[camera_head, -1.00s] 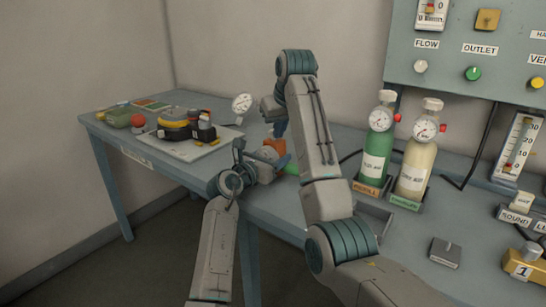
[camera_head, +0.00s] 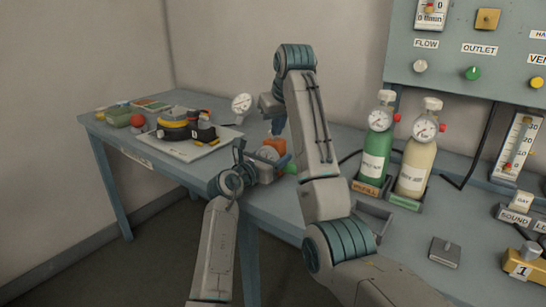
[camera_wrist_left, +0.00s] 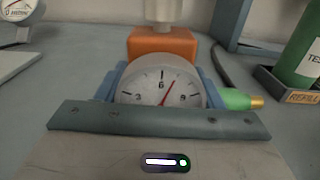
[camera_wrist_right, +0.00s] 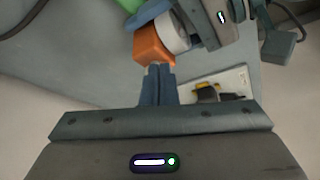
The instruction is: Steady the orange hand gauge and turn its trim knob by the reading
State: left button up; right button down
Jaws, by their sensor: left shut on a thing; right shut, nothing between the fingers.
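The orange hand gauge (camera_wrist_left: 162,43) stands on the table, held between the two blue fingers of my left gripper (camera_wrist_left: 160,85). Its round dial (camera_wrist_left: 160,88) faces the left wrist camera, with the red needle a little right of the 6. A green fitting with a brass tip (camera_wrist_left: 242,100) sticks out on the right. A pale upright part (camera_wrist_left: 163,12) shows above the orange body; I cannot tell whether it is the trim knob. My right gripper (camera_wrist_right: 157,68) is shut and empty, its fingertips close to the orange body (camera_wrist_right: 153,45); contact is unclear.
A green bottle (camera_head: 378,150) and a cream bottle (camera_head: 416,160) with gauges stand to the right. A tray (camera_head: 180,148) with yellow and black gear lies at left. A small round gauge (camera_head: 241,104) stands behind.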

jog(key=shift+w+r, duration=0.1)
jog(key=shift+r, duration=2.35)
pick_arm(q)
jog(key=o, duration=1.4)
jog(key=shift+a, duration=0.1)
jog(key=shift+c, duration=0.2)
pick_arm(e)
jog(key=shift+a, duration=0.1)
